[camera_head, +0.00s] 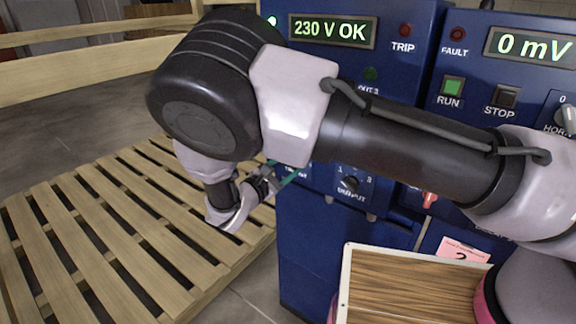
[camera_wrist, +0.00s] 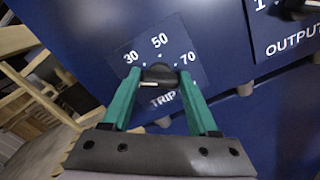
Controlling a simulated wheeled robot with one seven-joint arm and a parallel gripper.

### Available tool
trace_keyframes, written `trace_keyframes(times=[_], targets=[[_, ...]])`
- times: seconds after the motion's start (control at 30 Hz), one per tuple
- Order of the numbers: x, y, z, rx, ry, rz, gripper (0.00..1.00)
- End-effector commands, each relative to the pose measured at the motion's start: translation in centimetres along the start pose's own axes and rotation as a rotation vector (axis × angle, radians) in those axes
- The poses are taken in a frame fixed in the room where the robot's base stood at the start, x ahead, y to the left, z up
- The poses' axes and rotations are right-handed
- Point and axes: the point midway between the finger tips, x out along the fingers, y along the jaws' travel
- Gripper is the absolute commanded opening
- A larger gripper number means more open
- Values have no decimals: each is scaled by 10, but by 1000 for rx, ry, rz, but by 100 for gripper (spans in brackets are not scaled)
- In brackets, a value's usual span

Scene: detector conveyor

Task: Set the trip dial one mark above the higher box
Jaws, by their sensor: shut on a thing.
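The trip dial (camera_wrist: 161,74) is a dark knob on a blue panel, seen in the wrist view below the printed marks 30, 50 and 70. A short white line shows on its left side, towards the 30 side; its exact setting is hard to read. The green fingers of my gripper (camera_wrist: 160,80) stand on either side of the knob and are shut on it. In the head view my gripper (camera_head: 283,180) is at the blue cabinet's left edge, where my arm hides most of the dial's panel. No boxes can be made out.
The output knob (camera_head: 349,184) is close to the right of the dial. The cabinet's display (camera_head: 332,31) reads 230 V OK; another display (camera_head: 535,45) reads 0 mV. A slatted wooden pallet (camera_head: 130,230) lies at left. A wood-grained surface (camera_head: 405,290) is at bottom right.

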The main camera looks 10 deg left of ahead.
Motion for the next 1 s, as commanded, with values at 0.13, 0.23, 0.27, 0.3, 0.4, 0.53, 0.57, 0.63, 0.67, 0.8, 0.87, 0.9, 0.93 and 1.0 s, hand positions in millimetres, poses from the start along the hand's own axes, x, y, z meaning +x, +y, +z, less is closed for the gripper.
trace_keyframes(times=[0.13, 0.23, 0.27, 0.3, 0.4, 0.53, 0.57, 0.63, 0.67, 0.8, 0.87, 0.9, 0.93, 1.0], targets=[[0, -1, 0, 139, 0, 1, 4], [0, -1, 0, 234, 0, 0, 4], [0, -1, 0, 262, 1, 0, 4], [0, -1, 0, 300, 1, 0, 4], [0, -2, 0, 394, 1, 0, 4], [0, -2, -1, 518, 1, 0, 4], [0, -2, -1, 547, 1, 0, 4], [0, -2, -1, 614, 0, 0, 4], [-1, -2, -1, 642, 0, 0, 4], [-1, -3, -1, 774, 1, 0, 4], [-1, -3, -2, 831, 1, 0, 4], [-1, -3, -2, 869, 2, 0, 4], [-1, -3, -2, 897, 2, 0, 4], [-1, -4, -2, 963, 1, 0, 4]])
